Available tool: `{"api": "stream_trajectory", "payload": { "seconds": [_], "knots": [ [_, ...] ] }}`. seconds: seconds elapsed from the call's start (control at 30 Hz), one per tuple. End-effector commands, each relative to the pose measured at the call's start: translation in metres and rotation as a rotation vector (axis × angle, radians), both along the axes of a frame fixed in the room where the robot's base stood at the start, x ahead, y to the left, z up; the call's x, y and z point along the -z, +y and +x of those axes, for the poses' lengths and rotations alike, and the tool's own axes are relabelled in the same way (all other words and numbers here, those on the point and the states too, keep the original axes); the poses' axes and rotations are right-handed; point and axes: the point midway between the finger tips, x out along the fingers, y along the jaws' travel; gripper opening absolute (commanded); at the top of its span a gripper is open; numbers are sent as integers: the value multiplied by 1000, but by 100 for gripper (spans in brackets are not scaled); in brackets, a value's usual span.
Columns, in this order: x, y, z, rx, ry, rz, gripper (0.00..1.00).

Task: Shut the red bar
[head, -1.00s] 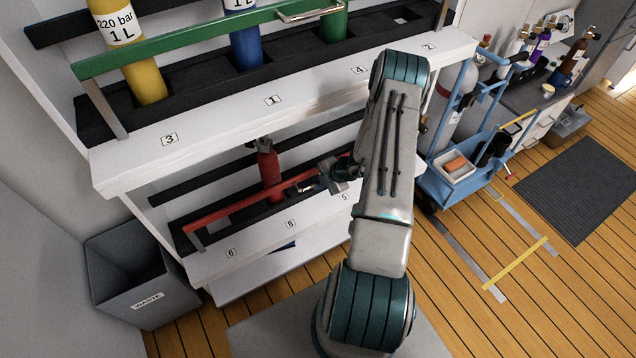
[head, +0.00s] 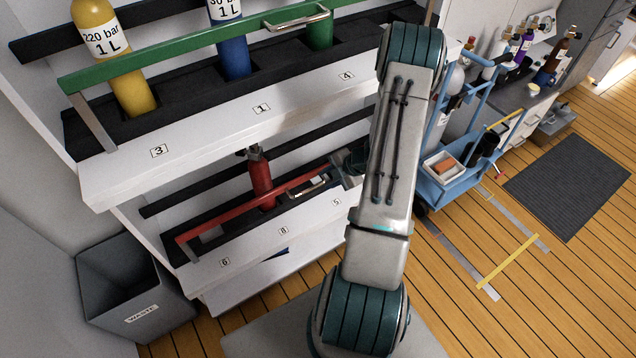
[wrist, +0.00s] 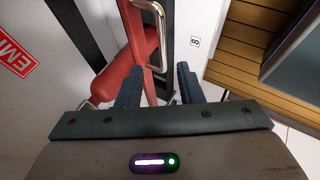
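The red bar (head: 225,216) runs along the front of the lower shelf, in front of a red cylinder (head: 261,180). Its left end is at the support near label 6; its right end is hidden behind my arm. Its metal handle (head: 312,189) shows left of my gripper (head: 343,168). In the wrist view the handle (wrist: 157,38) is ahead of my gripper (wrist: 158,85), with the red bar (wrist: 137,30) beside it. The two fingers are apart, with nothing held between them. The handle looks clear of the fingers.
The upper shelf (head: 215,125) overhangs the lower one and has a green bar (head: 185,52) with yellow and blue cylinders behind it. A grey waste bin (head: 150,300) stands at lower left.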

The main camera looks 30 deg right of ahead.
Motion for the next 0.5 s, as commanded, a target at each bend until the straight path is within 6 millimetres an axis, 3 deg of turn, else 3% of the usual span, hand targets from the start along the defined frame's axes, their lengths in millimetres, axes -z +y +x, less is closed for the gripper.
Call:
{"api": "stream_trajectory", "payload": {
  "seconds": [0.2, 0.5],
  "knots": [
    [-20, -10, -12, 0, 0, 0, 33],
    [-23, -11, -15, -1, 1, 2, 33]
  ]
}}
